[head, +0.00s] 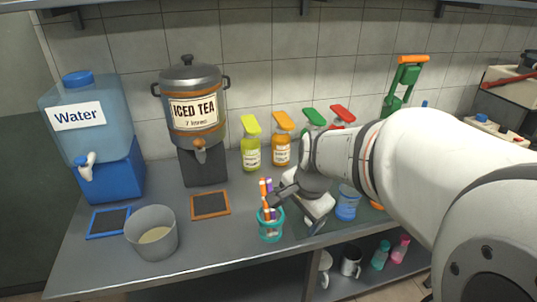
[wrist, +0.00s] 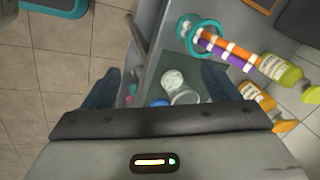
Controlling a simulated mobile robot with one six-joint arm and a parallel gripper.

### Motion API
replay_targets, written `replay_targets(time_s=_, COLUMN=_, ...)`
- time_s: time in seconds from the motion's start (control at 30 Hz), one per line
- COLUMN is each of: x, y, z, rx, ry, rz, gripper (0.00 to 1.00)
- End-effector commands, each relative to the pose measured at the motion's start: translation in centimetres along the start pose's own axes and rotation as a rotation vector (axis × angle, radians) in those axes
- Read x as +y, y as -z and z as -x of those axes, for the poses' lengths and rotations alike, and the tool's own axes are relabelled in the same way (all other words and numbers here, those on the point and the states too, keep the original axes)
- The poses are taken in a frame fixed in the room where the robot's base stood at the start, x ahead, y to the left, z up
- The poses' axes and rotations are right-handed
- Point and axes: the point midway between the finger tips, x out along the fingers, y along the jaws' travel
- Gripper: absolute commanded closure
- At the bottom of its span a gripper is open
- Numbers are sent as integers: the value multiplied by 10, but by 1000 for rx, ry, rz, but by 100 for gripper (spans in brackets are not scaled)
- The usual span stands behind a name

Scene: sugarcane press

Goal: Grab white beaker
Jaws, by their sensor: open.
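A whitish beaker (head: 318,209) stands on the counter between a teal cup (head: 270,228) and a blue beaker (head: 347,205) in the head view. My gripper (head: 300,207) is right above and beside it and partly covers it. In the wrist view, a pale, clear beaker (wrist: 185,97) lies in the gap between the spread fingers of my gripper (wrist: 163,85). The fingers are open and hold nothing. A pale round shape (wrist: 172,79) shows beside it; I cannot tell whether it is part of the beaker. Contact with the fingers cannot be made out.
The teal cup with orange and purple striped sticks is close left of my gripper. A grey pot (head: 152,233) stands at the front left. A lower shelf holds a mug (head: 351,262) and small bottles (head: 381,255). The counter's front edge is near.

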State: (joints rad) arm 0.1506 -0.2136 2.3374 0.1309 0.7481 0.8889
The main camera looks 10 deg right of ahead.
Motion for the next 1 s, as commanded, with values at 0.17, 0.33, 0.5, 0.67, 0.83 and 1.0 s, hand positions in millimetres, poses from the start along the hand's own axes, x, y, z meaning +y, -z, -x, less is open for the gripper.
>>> replay_targets(time_s=0.17, x=-25, y=50, z=-29, rx=-2, ry=30, rz=-608, gripper=9)
replay_targets(time_s=0.33, x=-40, y=100, z=-59, rx=-10, ry=66, rz=-1184, gripper=9)
replay_targets(time_s=0.5, x=-45, y=141, z=-85, rx=-22, ry=100, rz=-1642, gripper=9)
replay_targets(time_s=0.67, x=-45, y=163, z=-99, rx=-32, ry=121, rz=-1887, gripper=9)
replay_targets(time_s=0.83, x=-46, y=170, z=-113, rx=-37, ry=125, rz=-1967, gripper=9)
replay_targets(time_s=1.0, x=-47, y=171, z=-132, rx=-36, ry=125, rz=-1966, gripper=9)
